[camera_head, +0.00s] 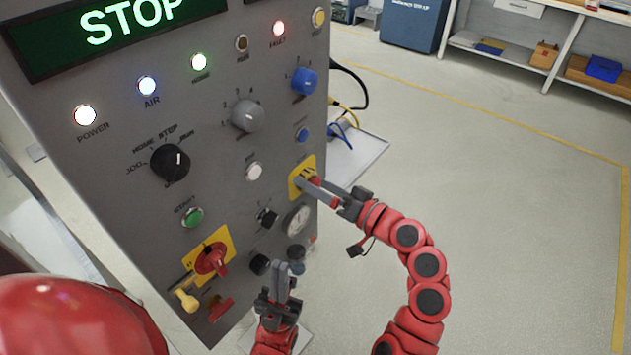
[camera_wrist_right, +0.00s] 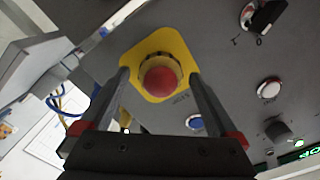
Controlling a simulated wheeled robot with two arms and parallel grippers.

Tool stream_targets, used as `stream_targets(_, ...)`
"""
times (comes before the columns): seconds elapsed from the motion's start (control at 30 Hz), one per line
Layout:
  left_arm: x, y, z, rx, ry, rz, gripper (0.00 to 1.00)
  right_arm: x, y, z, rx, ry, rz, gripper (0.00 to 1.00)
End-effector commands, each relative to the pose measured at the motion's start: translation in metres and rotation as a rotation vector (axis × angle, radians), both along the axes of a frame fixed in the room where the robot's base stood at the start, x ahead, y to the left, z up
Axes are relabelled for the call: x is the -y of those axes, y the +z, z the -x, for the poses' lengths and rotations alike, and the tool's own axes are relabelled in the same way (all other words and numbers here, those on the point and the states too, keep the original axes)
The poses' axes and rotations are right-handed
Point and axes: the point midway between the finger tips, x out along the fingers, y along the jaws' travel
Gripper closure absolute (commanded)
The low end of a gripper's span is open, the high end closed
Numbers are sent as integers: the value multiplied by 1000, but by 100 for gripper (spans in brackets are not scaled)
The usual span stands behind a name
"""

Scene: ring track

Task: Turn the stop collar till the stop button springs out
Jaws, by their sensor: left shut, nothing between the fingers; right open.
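The stop button (camera_wrist_right: 160,82) is a red mushroom head in the right wrist view. The stop collar (camera_wrist_right: 152,59) shows as a ring behind it, on a yellow plate (camera_wrist_right: 172,43) marked STOP. The plate also shows in the head view (camera_head: 308,163), with the button partly hidden by my gripper. My right gripper (camera_head: 306,187) is open, with one finger on each side of the button and collar in the wrist view; contact cannot be told. My left gripper (camera_head: 284,268) is shut and empty, low in front of the panel near a dark knob.
The grey panel carries a red rotary switch (camera_head: 211,260), a green start button (camera_head: 193,217), a black selector (camera_head: 170,162), a gauge (camera_head: 298,219) and lit lamps. A small black-handled switch (camera_head: 267,217) sits left of the gauge. Open floor lies to the right.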

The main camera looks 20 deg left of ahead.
Motion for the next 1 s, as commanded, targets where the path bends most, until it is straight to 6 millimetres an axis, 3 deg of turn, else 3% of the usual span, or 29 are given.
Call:
stream_targets(0.27,0,0,0,0,0,0,100,-1,0,0,0,1,1,4)
stream_targets(0.73,0,0,0,0,0,0,100,-1,0,0,0,0,1,89)
stream_targets(1.0,0,2,0,0,0,0,100,-1,0,-1,-27,0,-8,90)
